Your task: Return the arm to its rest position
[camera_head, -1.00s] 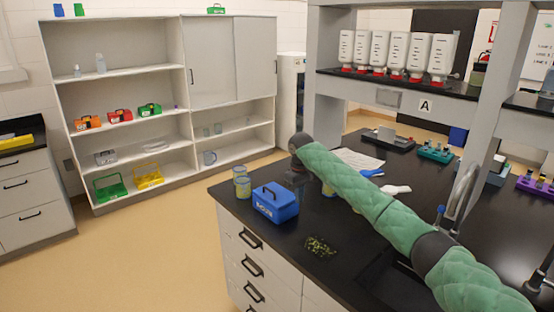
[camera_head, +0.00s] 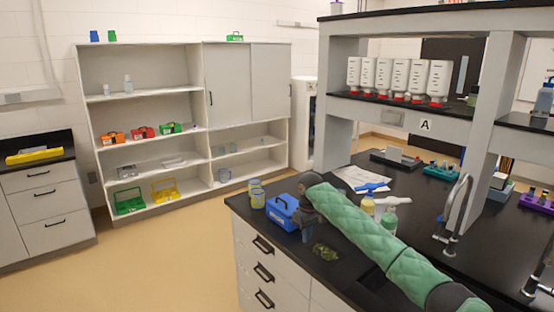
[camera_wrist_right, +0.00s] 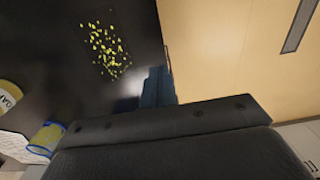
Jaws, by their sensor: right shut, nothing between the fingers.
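My right arm in its green padded cover comes in from the lower right in the head view. My right gripper (camera_head: 307,234) hangs at its far end, over the counter and just right of the blue toolbox (camera_head: 284,212). Its fingers are small and dark there. In the wrist view the gripper (camera_wrist_right: 157,88) points at the counter edge; it is shut and empty. My left gripper is not in view.
A patch of yellow-green bits (camera_head: 325,252) lies on the black counter (camera_head: 345,285) close to the gripper. A bottle (camera_head: 388,220) and a faucet (camera_head: 458,215) stand beyond the arm. The floor at left is open.

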